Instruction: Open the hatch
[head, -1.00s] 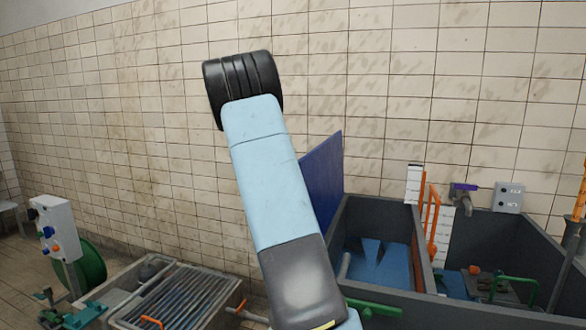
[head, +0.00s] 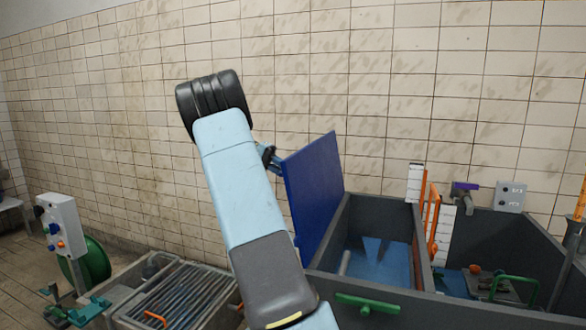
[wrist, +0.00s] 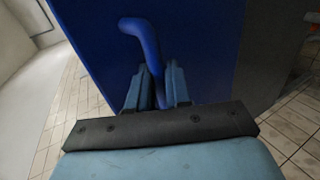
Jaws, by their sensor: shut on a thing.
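The hatch (head: 314,195) is a dark blue panel standing steeply raised at the left edge of the grey tank (head: 375,212), whose left compartment lies open to view. In the wrist view the hatch face (wrist: 205,45) fills most of the picture, with a bent blue handle (wrist: 147,45) on it. My gripper (wrist: 158,88) is shut on the handle, one finger on each side of it. In the head view my gripper (head: 268,157) shows only in part at the hatch's left face; my own arm hides the rest.
A green handle (head: 367,303) sits on the tank's front wall. The right compartment holds a tap (head: 465,195) and pipework. A grated basin (head: 185,298), a control box (head: 60,225) and a green reel (head: 90,262) stand at left. The tiled wall is close behind.

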